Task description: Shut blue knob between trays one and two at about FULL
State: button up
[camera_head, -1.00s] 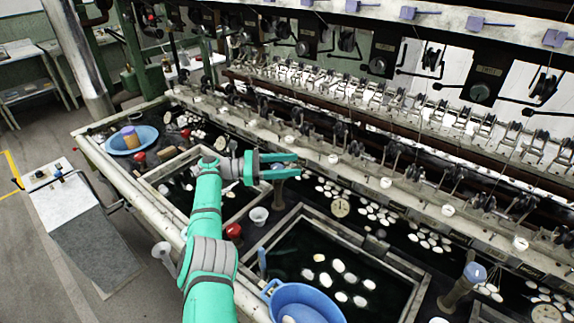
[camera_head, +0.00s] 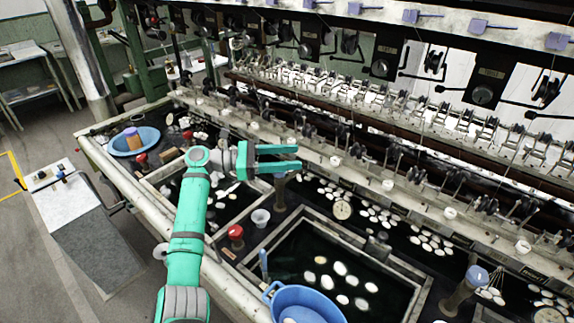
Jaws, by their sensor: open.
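My green gripper (camera_head: 298,158) is open, its two fingers pointing right above the strip between two framed trays. A brown post (camera_head: 280,192) stands on that strip, directly below the fingers in the picture. The fingers cover its top, so its blue knob and setting are hidden, and I cannot tell whether the fingers touch it or are around it. The left tray (camera_head: 240,217) is partly behind my arm. The right tray (camera_head: 330,220) has a pale frame and white cocoons in dark water. Another blue knob (camera_head: 477,274) tops a post farther right.
A blue basin (camera_head: 282,296) sits at the right tray's near corner. A red knob (camera_head: 235,232) and a white cup (camera_head: 261,217) stand between the trays. A blue bowl (camera_head: 121,148) is at far left. The reeling machinery runs along the back.

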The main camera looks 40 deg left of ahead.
jog(key=s+d+r, duration=0.3)
jog(key=s+d, duration=0.1)
jog(key=s, duration=0.2)
jog(key=shift+s+r, duration=0.3)
jog(key=shift+s, duration=0.05)
jog(key=shift+w+d, duration=0.1)
jog(key=shift+d, duration=0.05)
dwell(0.3)
